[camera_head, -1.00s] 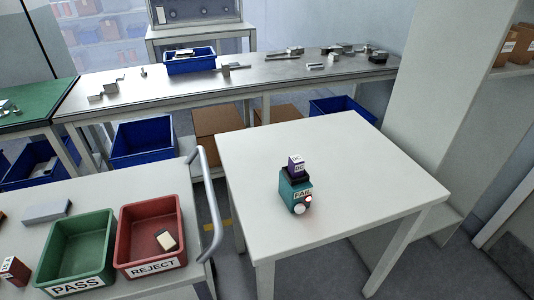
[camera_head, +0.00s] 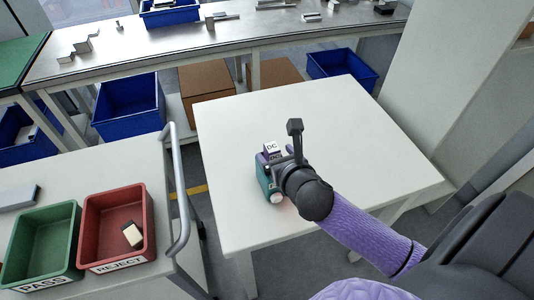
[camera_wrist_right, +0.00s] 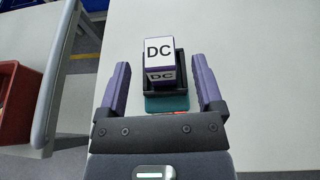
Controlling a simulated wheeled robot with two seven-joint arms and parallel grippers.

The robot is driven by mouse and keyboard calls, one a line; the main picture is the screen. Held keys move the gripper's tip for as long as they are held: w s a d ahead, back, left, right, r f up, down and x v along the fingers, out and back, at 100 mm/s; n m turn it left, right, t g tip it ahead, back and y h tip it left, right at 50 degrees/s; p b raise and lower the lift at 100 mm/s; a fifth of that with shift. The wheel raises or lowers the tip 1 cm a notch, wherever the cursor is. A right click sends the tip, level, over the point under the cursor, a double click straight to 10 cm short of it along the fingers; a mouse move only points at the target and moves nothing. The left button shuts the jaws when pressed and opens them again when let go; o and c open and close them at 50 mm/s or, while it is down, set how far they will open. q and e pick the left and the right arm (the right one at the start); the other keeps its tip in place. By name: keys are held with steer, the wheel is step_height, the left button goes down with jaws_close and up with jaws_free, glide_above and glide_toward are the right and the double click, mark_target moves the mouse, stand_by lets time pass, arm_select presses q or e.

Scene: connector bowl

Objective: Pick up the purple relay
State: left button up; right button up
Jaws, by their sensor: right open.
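The purple relay (camera_wrist_right: 160,62), a small block with a white top marked DC, sits in a black socket on a teal tester (camera_wrist_right: 166,103). In the head view the relay (camera_head: 272,148) and the tester (camera_head: 264,178) are on the white table, partly hidden by my right gripper. My right gripper (camera_wrist_right: 160,80) is open, with one purple finger on each side of the relay and a gap to both. In the head view the right gripper (camera_head: 281,156) is at the relay from the right. My left gripper is not in view.
The white table (camera_head: 350,130) is otherwise clear. To the left, a cart with a metal handle (camera_head: 180,190) carries a green PASS bin (camera_head: 42,240) and a red REJECT bin (camera_head: 118,225) with a small block (camera_head: 132,234) inside. A long workbench stands behind.

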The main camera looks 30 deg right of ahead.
mark_target(273, 149)
steer(key=x, duration=0.1)
steer(key=b+x, duration=0.1)
steer(key=x, duration=0.2)
steer(key=shift+w+d+r, duration=0.1)
steer(key=shift+w+r, duration=0.05)
steer(key=shift+w, duration=0.3)
jaws_close()
